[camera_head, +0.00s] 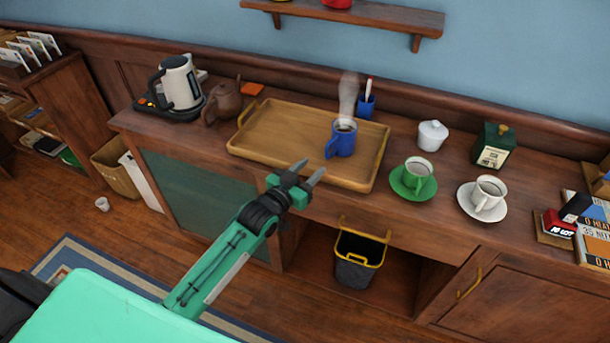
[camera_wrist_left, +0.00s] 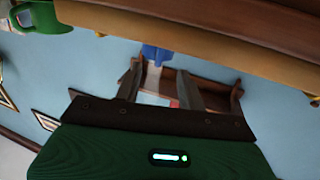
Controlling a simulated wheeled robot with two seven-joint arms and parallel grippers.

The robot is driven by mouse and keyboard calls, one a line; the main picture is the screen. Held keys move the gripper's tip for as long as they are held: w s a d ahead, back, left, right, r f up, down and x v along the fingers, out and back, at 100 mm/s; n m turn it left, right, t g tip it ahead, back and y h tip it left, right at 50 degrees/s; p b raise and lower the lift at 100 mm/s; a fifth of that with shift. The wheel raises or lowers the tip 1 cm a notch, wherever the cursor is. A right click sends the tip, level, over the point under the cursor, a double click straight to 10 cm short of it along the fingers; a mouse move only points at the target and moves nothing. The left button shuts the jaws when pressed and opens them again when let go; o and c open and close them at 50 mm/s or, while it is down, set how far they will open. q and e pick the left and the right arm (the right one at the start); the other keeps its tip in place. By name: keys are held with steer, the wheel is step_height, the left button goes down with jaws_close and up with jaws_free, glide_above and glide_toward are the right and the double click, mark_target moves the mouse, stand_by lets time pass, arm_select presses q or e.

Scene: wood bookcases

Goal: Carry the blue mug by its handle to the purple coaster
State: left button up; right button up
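The blue mug (camera_head: 344,138) stands upright on the wooden tray (camera_head: 275,138), with steam rising from it. Its handle (camera_head: 330,149) points to the front left. My left gripper (camera_head: 309,170) is open and empty in front of the tray's near edge, apart from the mug. In the left wrist view, which looks upside down, the two fingers (camera_wrist_left: 160,72) are spread and a blue patch (camera_wrist_left: 154,53), probably the mug, shows beyond them. I see no purple coaster in either view. My right gripper is not in view.
A green cup on a saucer (camera_head: 405,190) and a white cup on a saucer (camera_head: 469,208) stand right of the tray. A brown teapot (camera_head: 225,101), a kettle (camera_head: 181,84) and an orange square (camera_head: 252,89) are left. A blue pen cup (camera_head: 365,105) stands behind the mug.

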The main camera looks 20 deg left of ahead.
mark_target(326, 153)
arm_select(q)
steer(key=b+x, duration=0.1)
steer(key=x, duration=0.1)
steer(key=shift+w+f, duration=0.15)
steer(key=shift+w, duration=0.25)
steer(key=x, duration=0.2)
steer(key=shift+w+d+b, duration=0.1)
steer(key=shift+w+b, duration=0.15)
steer(key=shift+b, duration=0.1)
steer(key=shift+w+d, duration=0.2)
steer(key=shift+w, duration=0.4)
steer(key=shift+w+d, duration=0.15)
steer(key=shift+w, duration=0.5)
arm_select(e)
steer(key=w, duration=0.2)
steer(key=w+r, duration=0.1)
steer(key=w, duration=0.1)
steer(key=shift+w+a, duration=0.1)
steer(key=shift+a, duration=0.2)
arm_select(q)
steer(key=shift+c, duration=0.2)
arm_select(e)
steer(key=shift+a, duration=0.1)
arm_select(q)
jaws_close()
steer(key=shift+r, duration=0.25)
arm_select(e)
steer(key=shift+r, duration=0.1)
